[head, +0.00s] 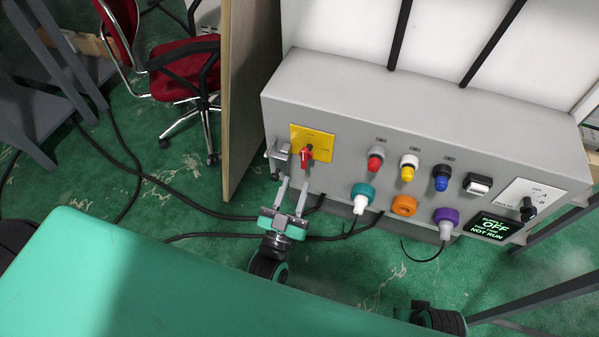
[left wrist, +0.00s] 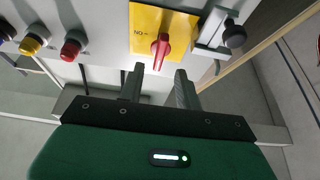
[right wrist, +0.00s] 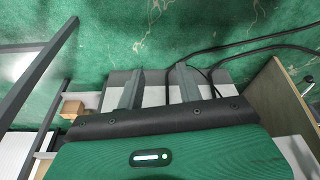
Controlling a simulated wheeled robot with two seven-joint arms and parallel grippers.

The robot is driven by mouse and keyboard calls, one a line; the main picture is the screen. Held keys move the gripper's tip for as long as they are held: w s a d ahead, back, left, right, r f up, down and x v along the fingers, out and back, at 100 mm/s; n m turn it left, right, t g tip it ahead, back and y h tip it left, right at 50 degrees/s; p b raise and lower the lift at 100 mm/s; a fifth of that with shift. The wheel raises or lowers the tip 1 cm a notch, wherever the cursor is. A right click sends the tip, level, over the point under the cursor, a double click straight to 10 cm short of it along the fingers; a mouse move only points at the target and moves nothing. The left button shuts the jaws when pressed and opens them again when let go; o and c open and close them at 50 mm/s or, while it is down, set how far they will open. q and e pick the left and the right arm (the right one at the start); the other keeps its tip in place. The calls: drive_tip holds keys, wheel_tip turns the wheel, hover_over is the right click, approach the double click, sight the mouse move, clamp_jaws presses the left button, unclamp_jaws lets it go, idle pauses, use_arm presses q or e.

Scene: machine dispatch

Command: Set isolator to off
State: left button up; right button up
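The isolator is a red rotary handle (head: 306,155) on a yellow plate (head: 325,138) at the left end of the grey panel's front. In the left wrist view the red handle (left wrist: 161,45) stands close to upright on the yellow plate (left wrist: 180,22). My left gripper (head: 291,190) is in front of the panel, just below the handle. Its two fingers are apart and nothing is between them; in the left wrist view the fingertips (left wrist: 160,78) stop short of the handle. My right gripper (right wrist: 158,78) is open and empty, over the floor away from the panel.
A latch with a dark knob (left wrist: 232,35) sits beside the yellow plate. A wooden board (head: 245,100) stands at the panel's left.

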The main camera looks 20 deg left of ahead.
use_arm(q)
drive_tip(key=v, duration=0.8)
use_arm(e)
drive_tip(key=shift+s+r, duration=0.15)
drive_tip(key=shift+r, duration=0.55)
use_arm(q)
drive_tip(key=shift+f, duration=0.1)
use_arm(e)
drive_tip(key=shift+w, duration=0.2)
